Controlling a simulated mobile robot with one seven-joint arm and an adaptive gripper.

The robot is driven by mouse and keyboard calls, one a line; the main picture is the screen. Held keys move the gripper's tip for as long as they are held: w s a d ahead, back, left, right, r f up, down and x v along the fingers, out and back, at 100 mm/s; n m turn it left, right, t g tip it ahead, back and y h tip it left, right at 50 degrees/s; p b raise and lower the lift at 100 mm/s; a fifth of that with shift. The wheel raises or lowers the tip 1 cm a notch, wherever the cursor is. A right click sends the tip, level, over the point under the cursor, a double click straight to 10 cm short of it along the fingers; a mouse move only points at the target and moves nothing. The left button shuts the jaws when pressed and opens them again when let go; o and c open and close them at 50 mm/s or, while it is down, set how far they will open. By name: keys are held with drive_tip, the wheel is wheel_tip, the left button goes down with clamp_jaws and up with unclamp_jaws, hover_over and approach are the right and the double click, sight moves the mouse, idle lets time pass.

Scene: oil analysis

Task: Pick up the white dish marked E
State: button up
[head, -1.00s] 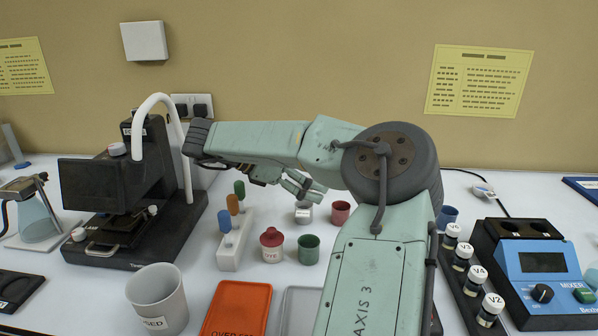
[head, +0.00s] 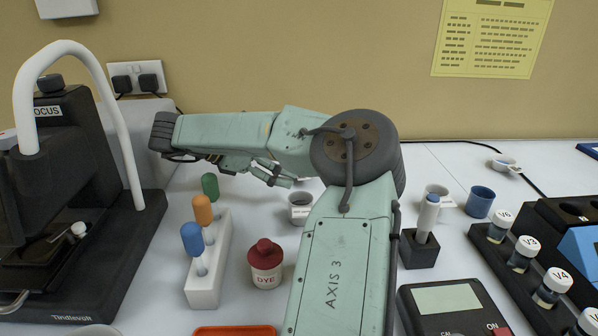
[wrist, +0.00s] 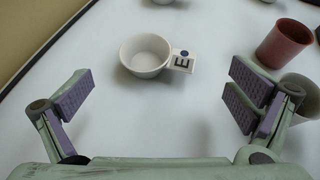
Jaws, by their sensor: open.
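The white dish marked E (wrist: 146,55) stands upright on the white bench in the wrist view. It is a small round bowl with a flat tab on its right bearing a black E and a dark dot. My gripper (wrist: 160,88) is open and empty, with its purple-padded fingers wide apart. The dish lies beyond the fingertips, roughly centred between them and touching neither. In the head view my gripper (head: 272,174) is partly hidden by my arm, and I cannot make out the E there.
A red cup (wrist: 284,43) and a grey-white cup (wrist: 300,95) stand right of the dish. In the head view, a rack with coloured-handled tools (head: 208,265) and a DYE pot (head: 265,264) stand left of my arm. A microscope (head: 75,190) stands farther left.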

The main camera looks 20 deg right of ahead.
drive_tip(key=p+x, duration=0.2)
drive_tip(key=x, duration=0.3)
drive_tip(key=shift+d, duration=0.1)
drive_tip(key=c, duration=1.2)
drive_tip(key=shift+r, duration=0.1)
drive_tip(key=shift+c, duration=0.2)
